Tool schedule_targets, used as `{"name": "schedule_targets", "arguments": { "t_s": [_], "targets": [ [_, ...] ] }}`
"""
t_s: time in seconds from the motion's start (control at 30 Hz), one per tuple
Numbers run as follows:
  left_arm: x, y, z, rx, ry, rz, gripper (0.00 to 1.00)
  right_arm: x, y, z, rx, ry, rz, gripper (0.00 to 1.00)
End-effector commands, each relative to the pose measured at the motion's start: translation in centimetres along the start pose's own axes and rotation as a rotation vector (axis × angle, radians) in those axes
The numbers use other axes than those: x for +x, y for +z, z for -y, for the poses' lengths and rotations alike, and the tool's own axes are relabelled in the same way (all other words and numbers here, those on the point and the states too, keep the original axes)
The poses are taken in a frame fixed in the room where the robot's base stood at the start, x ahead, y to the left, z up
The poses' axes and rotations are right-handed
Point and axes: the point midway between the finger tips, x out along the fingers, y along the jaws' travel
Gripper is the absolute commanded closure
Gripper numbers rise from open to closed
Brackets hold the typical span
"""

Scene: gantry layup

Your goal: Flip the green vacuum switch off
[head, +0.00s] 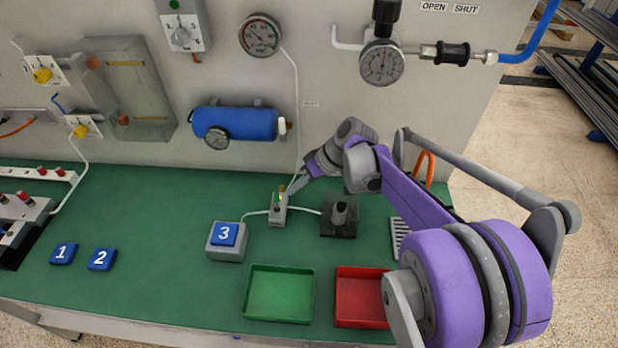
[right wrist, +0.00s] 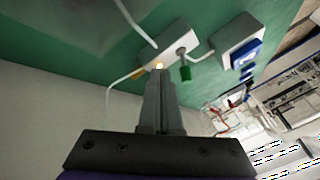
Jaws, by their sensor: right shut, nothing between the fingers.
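The vacuum switch is a small pale grey box (head: 279,216) on the green bench top, right of the block marked 3. In the right wrist view the switch box (right wrist: 172,53) carries a green-tipped toggle lever (right wrist: 185,72) and a small glowing amber lamp (right wrist: 159,66). My right gripper (head: 291,189) reaches in from the right to the back edge of the box. Its fingers (right wrist: 158,78) are shut and empty, with their tips by the lamp and to one side of the green lever. I cannot tell whether they touch the box. My left gripper is not in view.
A grey block with blue face 3 (head: 224,239) stands left of the switch. A green tray (head: 279,318) and a red tray (head: 362,320) lie in front. A dark fitting (head: 339,219) stands to the right, joined by a hose. A blue tank (head: 236,122) hangs behind.

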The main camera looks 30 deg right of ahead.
Motion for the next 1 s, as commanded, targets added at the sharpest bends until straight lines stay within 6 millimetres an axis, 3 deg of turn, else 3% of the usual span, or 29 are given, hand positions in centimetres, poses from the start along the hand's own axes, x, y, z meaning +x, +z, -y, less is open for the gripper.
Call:
{"name": "schedule_targets", "arguments": {
  "t_s": [0.2, 1.0],
  "targets": [
    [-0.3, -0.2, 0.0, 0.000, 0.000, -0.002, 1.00, 0.5, -0.2, 1.5, -0.001, -0.001, 0.000, 1.00],
    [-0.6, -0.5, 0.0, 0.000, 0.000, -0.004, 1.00, 0.3, 0.0, 1.9, -0.042, 0.040, -0.039, 1.00]
  ]
}}
